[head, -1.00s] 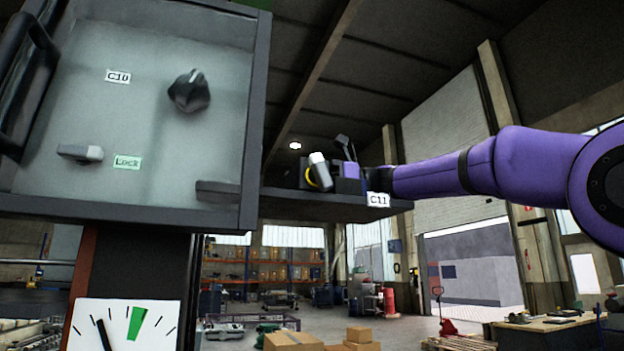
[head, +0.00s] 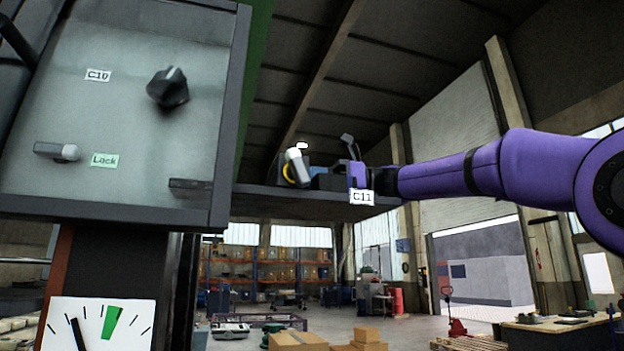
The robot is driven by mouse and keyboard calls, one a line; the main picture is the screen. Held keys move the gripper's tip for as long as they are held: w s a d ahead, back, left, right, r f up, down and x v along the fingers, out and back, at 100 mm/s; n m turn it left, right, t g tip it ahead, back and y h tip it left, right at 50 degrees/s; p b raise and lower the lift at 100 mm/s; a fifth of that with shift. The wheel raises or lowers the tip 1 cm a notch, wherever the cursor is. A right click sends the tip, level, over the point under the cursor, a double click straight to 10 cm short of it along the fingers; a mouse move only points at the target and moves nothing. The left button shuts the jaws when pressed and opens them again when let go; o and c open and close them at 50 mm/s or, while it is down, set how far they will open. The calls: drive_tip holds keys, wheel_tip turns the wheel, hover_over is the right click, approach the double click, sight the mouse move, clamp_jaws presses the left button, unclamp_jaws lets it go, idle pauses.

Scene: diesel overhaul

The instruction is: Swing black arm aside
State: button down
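A grey panel box (head: 120,130) labelled C10 fills the left. It carries a black knob (head: 168,88), a grey lever (head: 57,151) beside a green "Lock" label and a short dark bar (head: 190,187) at the lower right. A black curved handle (head: 16,40) is cut off at the left edge. I cannot tell which part is the black arm. My gripper (head: 335,165), at the end of my purple arm, is over the dark shelf labelled C11 (head: 300,200). A pale-tipped lever with a yellow ring (head: 297,168) stands just left of it. The fingertips are small and partly hidden.
A gauge (head: 98,325) with a green band is below the panel box. Cardboard boxes (head: 297,341), a red pallet jack (head: 455,325) and a workbench (head: 550,332) stand far back on the hall floor. Open air surrounds my arm below and above.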

drive_tip(key=v, duration=1)
drive_tip(key=shift+d, duration=0.15)
